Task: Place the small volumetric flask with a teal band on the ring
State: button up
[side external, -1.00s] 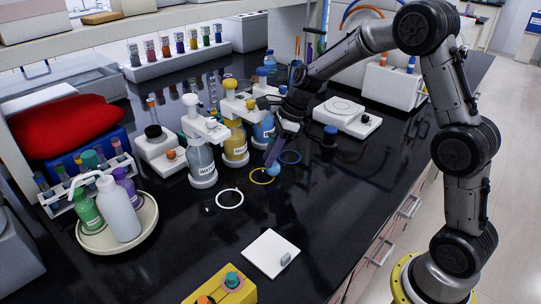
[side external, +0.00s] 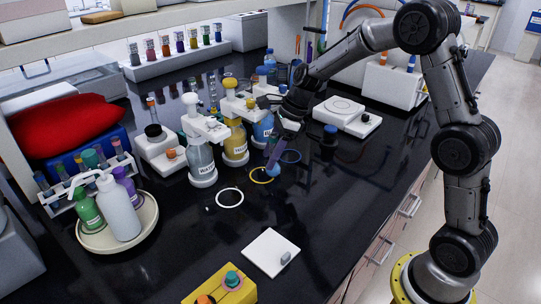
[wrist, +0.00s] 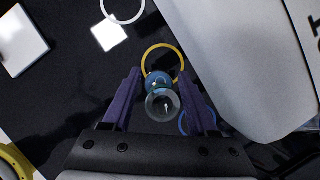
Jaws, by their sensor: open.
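The small flask (side external: 272,170) shows as a blue rounded shape under my gripper (side external: 275,158) in the side view, at the edge of the yellow ring (side external: 252,180). In the wrist view, the flask's clear round glass (wrist: 162,105) and a blue part lie between the two purple fingers of my open gripper (wrist: 161,74). The fingers stand apart on either side of it. The yellow ring (wrist: 183,60) lies just beyond and partly behind the flask. I cannot tell whether the flask touches the bench.
A white ring (side external: 230,206) lies to the left and a blue ring (side external: 291,162) to the right. Labelled bottles (side external: 202,160) under white stands are close behind. A balance (side external: 340,112) and a dark blue-capped bottle (side external: 330,138) stand right.

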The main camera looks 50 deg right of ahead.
jog(key=v, duration=1.1)
jog(key=s+a+r+n+h, duration=0.1)
jog(key=s+a+r+n, duration=0.25)
jog(key=s+n, duration=0.3)
jog(key=s+a+f+n+t+h, duration=0.1)
jog(key=s+n+t+h, duration=0.1)
jog(key=s+n, duration=1.5)
jog(key=s, duration=0.3)
jog(key=shift+s+a+f+n+t+h, duration=0.2)
jog(key=shift+a+n+t+h, duration=0.05)
jog(key=shift+n+t+h, duration=0.1)
jog(key=shift+o, duration=0.4)
jog(key=shift+s+f+n, duration=0.3)
jog(key=shift+s+n, duration=0.15)
jog(key=shift+n, duration=0.15)
